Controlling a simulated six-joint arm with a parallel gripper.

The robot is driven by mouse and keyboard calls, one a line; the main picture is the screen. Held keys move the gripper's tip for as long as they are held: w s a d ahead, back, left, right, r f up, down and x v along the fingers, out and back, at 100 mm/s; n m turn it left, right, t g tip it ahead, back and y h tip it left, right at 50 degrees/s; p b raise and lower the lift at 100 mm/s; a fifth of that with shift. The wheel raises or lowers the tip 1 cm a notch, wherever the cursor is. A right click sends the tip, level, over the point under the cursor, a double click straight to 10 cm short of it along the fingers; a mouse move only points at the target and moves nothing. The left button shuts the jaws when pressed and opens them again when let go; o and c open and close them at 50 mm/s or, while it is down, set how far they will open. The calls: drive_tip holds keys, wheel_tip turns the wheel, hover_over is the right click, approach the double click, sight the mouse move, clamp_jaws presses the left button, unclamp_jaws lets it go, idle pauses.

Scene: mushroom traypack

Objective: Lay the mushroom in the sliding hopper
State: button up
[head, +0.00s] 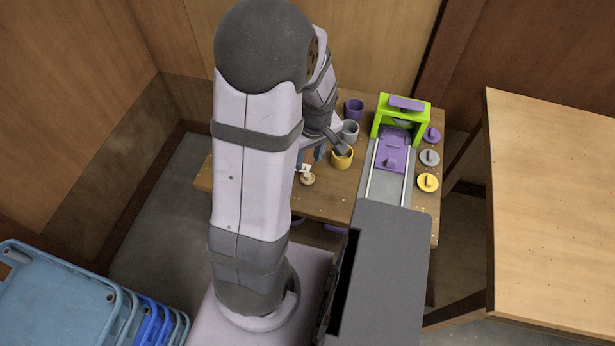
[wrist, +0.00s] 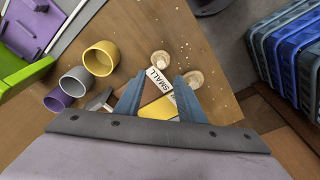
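In the wrist view, two pale mushrooms lie on the wooden table, one (wrist: 161,59) just beyond the fingertips and one (wrist: 195,78) at the right finger, which partly overlaps it. One mushroom (head: 307,179) shows in the head view, beside my arm. My gripper (wrist: 160,78) is open, with its blue fingers apart and no mushroom between them; a "SMALL" label (wrist: 158,80) shows in the gap. In the head view my arm mostly hides the gripper. The purple sliding hopper (head: 391,158) sits on rails by a green frame (head: 427,113); it also shows in the wrist view (wrist: 28,28).
Yellow (head: 342,161), grey (head: 350,131) and purple (head: 354,107) cups stand between my arm and the rails. Purple, grey and yellow lids (head: 427,186) lie right of the rails. A grey box (head: 385,275) stands at the near end. Blue crates (head: 65,300) are at lower left.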

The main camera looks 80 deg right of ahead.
sight(307, 175)
drive_tip(key=shift+f, duration=0.7)
wheel_tip(307, 175, down, 4)
drive_tip(key=shift+a, duration=0.15)
drive_tip(key=shift+f, duration=0.6)
drive_tip(key=c, duration=0.9)
